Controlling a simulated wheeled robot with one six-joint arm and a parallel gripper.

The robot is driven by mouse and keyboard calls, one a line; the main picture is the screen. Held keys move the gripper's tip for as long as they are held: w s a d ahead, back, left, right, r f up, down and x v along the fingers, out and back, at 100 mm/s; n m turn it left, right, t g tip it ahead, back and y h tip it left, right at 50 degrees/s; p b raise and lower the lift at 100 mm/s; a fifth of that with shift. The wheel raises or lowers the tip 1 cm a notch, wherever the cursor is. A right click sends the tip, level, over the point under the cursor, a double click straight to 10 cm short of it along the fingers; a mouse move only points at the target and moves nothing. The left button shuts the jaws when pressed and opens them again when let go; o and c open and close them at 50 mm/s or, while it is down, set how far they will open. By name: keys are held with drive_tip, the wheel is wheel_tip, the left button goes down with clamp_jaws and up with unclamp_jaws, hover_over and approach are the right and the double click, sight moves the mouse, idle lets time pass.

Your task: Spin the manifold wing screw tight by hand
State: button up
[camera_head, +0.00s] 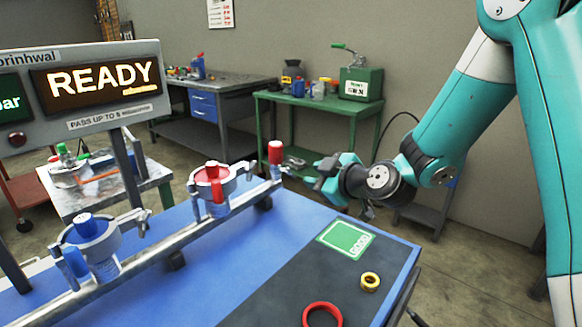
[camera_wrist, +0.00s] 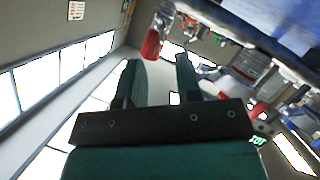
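The manifold (camera_head: 170,250) is a grey metal rail running across the blue bench. It carries a blue-topped unit (camera_head: 90,232) and a red-topped unit (camera_head: 213,185). A post with a red cap (camera_head: 275,152) stands at its right end, with a small metal wing-shaped piece (camera_head: 295,163) beside it. Another winged metal piece (camera_head: 141,220) sits by the blue unit. My gripper (camera_head: 322,172) is just right of the red-capped end, apart from the cap. In the wrist view my gripper (camera_wrist: 157,68) has its fingers apart with nothing between them; a red part (camera_wrist: 151,44) shows beyond the tips.
A sign reading READY (camera_head: 103,80) stands at the left. On the bench lie a green GOOD pad (camera_head: 346,239), a red ring (camera_head: 322,315) and a yellow ring (camera_head: 370,281). A green table (camera_head: 318,102) with a pump box stands behind. The bench's right part is mostly clear.

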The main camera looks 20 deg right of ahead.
sight(293, 174)
drive_tip(key=p+x, duration=0.2)
drive_tip(key=x, duration=0.8)
drive_tip(key=shift+a, duration=0.1)
drive_tip(key=shift+c, duration=0.5)
clamp_jaws()
